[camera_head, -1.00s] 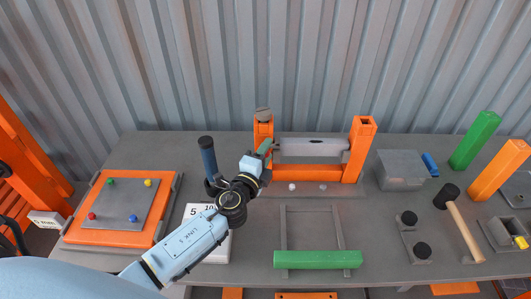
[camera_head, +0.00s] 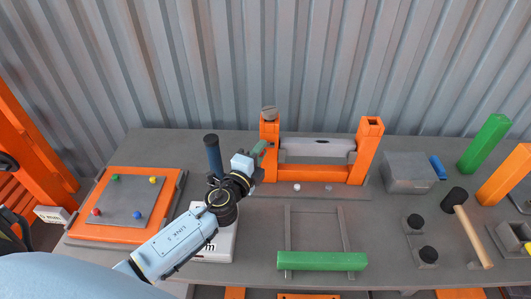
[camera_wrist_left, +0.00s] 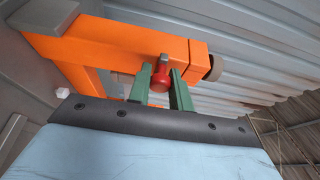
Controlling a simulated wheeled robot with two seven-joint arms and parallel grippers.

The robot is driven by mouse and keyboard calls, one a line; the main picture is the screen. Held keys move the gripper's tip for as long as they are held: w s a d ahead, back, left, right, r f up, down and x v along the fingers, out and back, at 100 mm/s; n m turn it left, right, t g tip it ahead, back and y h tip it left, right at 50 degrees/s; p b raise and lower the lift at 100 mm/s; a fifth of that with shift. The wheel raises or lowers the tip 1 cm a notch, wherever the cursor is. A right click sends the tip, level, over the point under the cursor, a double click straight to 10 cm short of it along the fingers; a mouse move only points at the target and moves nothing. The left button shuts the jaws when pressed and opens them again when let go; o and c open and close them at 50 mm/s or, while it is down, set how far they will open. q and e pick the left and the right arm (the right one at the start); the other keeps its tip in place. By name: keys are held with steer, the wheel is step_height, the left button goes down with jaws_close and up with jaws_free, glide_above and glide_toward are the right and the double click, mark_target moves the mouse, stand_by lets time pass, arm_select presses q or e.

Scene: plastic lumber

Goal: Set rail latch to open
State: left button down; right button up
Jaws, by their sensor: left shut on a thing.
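The orange rail frame (camera_head: 306,173) stands at the back middle of the table with a grey bar (camera_head: 318,147) between its two posts. My left gripper (camera_head: 260,147) is at the left post. In the left wrist view, a red knob (camera_wrist_left: 160,79) on a grey pin sits at the orange beam (camera_wrist_left: 110,40). The green fingers of my left gripper (camera_wrist_left: 160,92) are shut on this red knob, one on each side. I take the knob to be the rail latch's handle; its setting cannot be read. In the head view the knob is hidden. My right gripper is not in view.
A dark blue upright handle (camera_head: 213,156) stands close left of my gripper. An orange board (camera_head: 105,235) with coloured pegs is at the left. A green bar (camera_head: 322,261) lies in front. A grey box (camera_head: 409,173) and a mallet (camera_head: 466,225) are at the right.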

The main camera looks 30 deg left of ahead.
arm_select(q)
steer(key=shift+a, duration=0.15)
steer(key=c, duration=1.3)
jaws_free()
steer(key=shift+s+a, duration=0.1)
steer(key=shift+s, duration=0.05)
steer(key=shift+s, duration=0.1)
steer(key=shift+s+d+b, duration=0.15)
steer(key=shift+s+b, duration=0.35)
steer(key=shift+s, duration=1.7)
steer(key=shift+s+d+b, duration=0.15)
steer(key=shift+s+b, duration=0.3)
steer(key=shift+s, duration=1.7)
steer(key=shift+s+d+b, duration=0.15)
steer(key=shift+s+b, duration=0.35)
steer(key=shift+s, duration=1.7)
